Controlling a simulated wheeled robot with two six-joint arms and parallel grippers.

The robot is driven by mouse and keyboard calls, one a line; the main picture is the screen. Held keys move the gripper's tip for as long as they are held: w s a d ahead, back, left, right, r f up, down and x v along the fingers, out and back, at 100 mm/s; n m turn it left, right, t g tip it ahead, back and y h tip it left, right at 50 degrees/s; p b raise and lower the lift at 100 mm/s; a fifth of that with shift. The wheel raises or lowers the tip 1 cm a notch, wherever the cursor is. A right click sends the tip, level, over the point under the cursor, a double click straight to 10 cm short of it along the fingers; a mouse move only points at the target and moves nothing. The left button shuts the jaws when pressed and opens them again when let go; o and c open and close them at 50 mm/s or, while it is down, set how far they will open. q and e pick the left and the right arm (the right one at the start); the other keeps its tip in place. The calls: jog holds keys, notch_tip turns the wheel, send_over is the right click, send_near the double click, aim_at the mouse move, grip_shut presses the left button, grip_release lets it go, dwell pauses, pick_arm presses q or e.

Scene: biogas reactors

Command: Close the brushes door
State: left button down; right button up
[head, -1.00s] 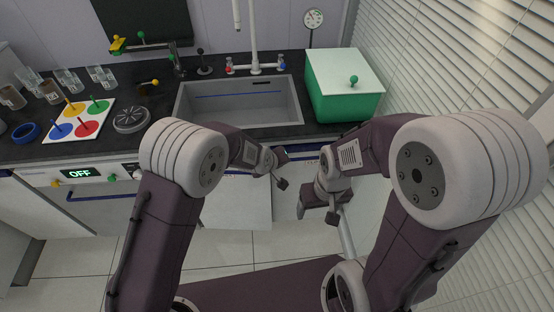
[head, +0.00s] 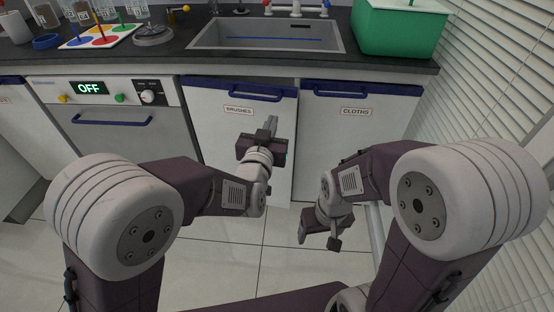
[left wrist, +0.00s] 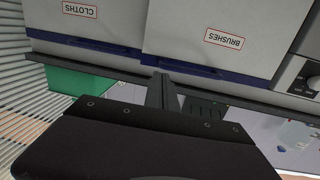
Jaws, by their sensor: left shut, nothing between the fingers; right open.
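The brushes door (head: 215,140) is a white panel under the sink with a blue handle (head: 238,90) along its top and a "BRUSHES" label. It looks slightly ajar, with a dark gap above its top right and its right edge standing a little forward. My left gripper (head: 271,123) is shut and empty in front of the door's right half, below the handle; contact cannot be told. In the left wrist view the door (left wrist: 200,15) appears upside down, with the shut fingers (left wrist: 163,92) near its handle edge. My right gripper (head: 320,240) is open, low and right, away from the door.
The cloths door (head: 350,150) beside it looks closed. An oven-like unit (head: 120,130) with an "OFF" display is on the left. The dark countertop (head: 400,64) runs above, with a sink and a green box (head: 398,30). Blinds (head: 490,90) border the right.

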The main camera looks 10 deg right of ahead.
pick_arm(q)
notch_tip(320, 180, down, 8)
jog(key=s+b, duration=0.2)
jog(key=b, duration=0.6)
jog(key=p, duration=0.2)
send_near(288, 115)
jog(key=x, duration=0.2)
jog(key=b+x, duration=0.1)
jog(key=x, duration=0.1)
jog(key=b+x, duration=0.1)
jog(key=shift+w+f, duration=0.3)
jog(key=shift+w, duration=0.1)
jog(key=shift+w+d+r+b, duration=0.15)
jog(key=shift+w+d+b, duration=0.15)
jog(key=shift+w, duration=0.2)
pick_arm(e)
notch_tip(288, 115, down, 13)
jog(key=shift+r, duration=0.2)
jog(key=shift+s+a+r, duration=0.1)
